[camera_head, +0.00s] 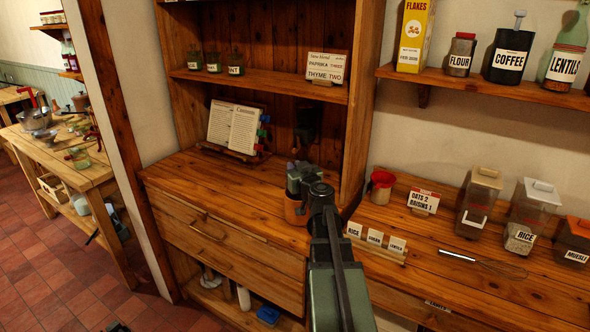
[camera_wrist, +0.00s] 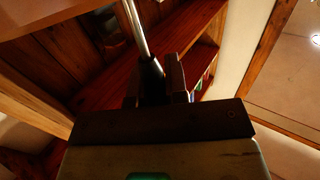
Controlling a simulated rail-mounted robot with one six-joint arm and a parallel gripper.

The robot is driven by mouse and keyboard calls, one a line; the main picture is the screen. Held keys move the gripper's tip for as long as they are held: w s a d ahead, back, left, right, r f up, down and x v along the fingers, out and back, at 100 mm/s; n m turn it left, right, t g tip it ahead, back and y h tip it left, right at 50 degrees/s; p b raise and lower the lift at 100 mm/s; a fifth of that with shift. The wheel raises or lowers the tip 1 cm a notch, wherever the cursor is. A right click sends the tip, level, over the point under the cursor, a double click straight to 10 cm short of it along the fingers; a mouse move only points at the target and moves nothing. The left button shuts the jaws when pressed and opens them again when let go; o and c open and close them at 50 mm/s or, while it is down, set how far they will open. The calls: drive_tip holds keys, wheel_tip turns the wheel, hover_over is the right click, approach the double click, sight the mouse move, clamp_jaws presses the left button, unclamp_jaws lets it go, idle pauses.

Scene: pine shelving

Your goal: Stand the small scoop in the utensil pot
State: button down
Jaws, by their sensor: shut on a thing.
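My gripper (camera_head: 297,170) is over the hutch counter, close above an orange-brown pot (camera_head: 294,212), which looks like the utensil pot. My wrist and arm hide part of the pot, including much of its rim. In the wrist view, my gripper (camera_wrist: 157,85) is shut on a thin, shiny metal rod (camera_wrist: 139,32), seemingly the small scoop's handle. The rod runs up out of the top of the picture, so the scoop's bowl is not seen there. In the head view I cannot make out the scoop. I cannot tell whether any of it is inside the pot.
An open book on a stand (camera_head: 235,128) is at the back left of the counter. A dark thing (camera_head: 305,125) is at the hutch's back panel. Small label cards (camera_head: 375,238), a red-topped jar (camera_head: 381,187) and a whisk (camera_head: 485,262) are at right. The counter's left part is clear.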

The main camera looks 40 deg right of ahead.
wheel_tip(320, 180, down, 4)
drive_tip(key=b, duration=0.3)
drive_tip(key=shift+f, duration=0.15)
drive_tip(key=c, duration=1.1)
unclamp_jaws()
drive_tip(key=shift+o, duration=0.2)
drive_tip(key=v, duration=1)
drive_tip(key=shift+s, duration=0.4)
